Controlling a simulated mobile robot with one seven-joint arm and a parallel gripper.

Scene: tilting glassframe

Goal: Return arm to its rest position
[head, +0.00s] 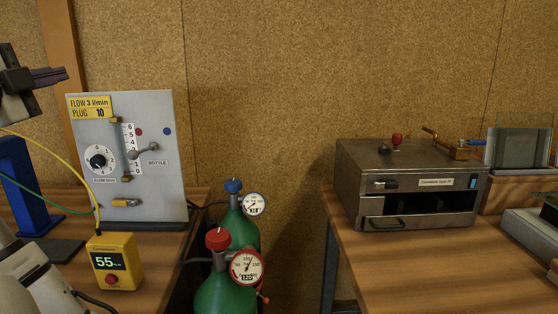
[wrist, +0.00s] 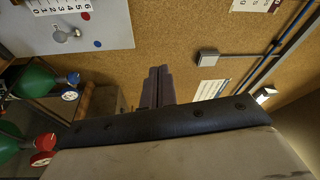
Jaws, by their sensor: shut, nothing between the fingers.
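My gripper (head: 62,74) shows at the upper left of the head view, in front of the corkboard wall and above the left bench. Its dark fingers point right, up and to the left of the flow panel (head: 170,115). In the wrist view my gripper (wrist: 157,70) has its two fingers side by side and shut, with nothing between them. Most of my arm is outside the head view. A pale part of my arm shows at the lower left.
A yellow meter (head: 124,281) reading 55 and a blue stand (head: 22,185) sit on the left bench, with yellow and green cables nearby. Green gas cylinders (head: 222,296) stand between the benches. A metal oven box (head: 360,165) is on the right bench (head: 395,270).

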